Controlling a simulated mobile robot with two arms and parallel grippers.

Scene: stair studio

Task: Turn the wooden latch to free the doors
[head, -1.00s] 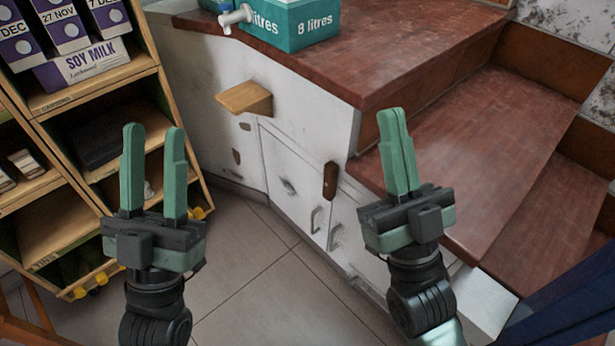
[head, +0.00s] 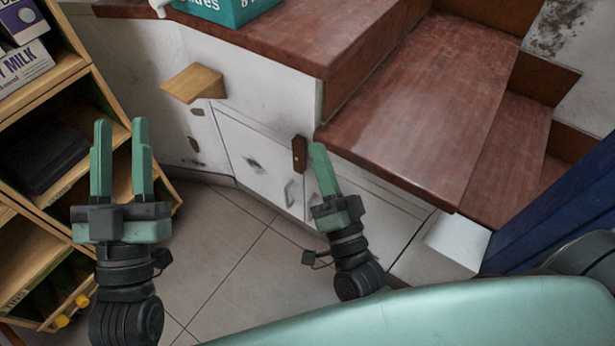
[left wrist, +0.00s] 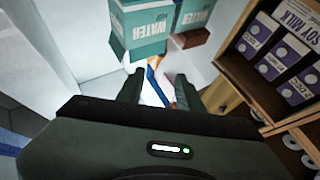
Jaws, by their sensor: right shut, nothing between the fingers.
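The wooden latch (head: 299,154) is a small dark brown block with a round pivot mark, on the white cabinet front under the stairs. It looks upright. A white door (head: 250,157) with a metal handle lies to its left and below. Another white door (head: 372,196) is to its right, partly hidden by my right arm. My right gripper (head: 317,147) is shut and empty, with its tips just right of the latch in the picture; I cannot tell whether they touch. My left gripper (head: 121,124) is open and empty, left of the cabinet; its fingers also show in the left wrist view (left wrist: 159,88).
A wooden shelf unit (head: 97,85) with soy milk cartons stands at the left. A small wooden ledge (head: 195,83) sticks out from the cabinet. Red-brown steps (head: 420,110) rise at the right. A teal water box (head: 225,8) stands on top. The tiled floor (head: 215,235) is clear.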

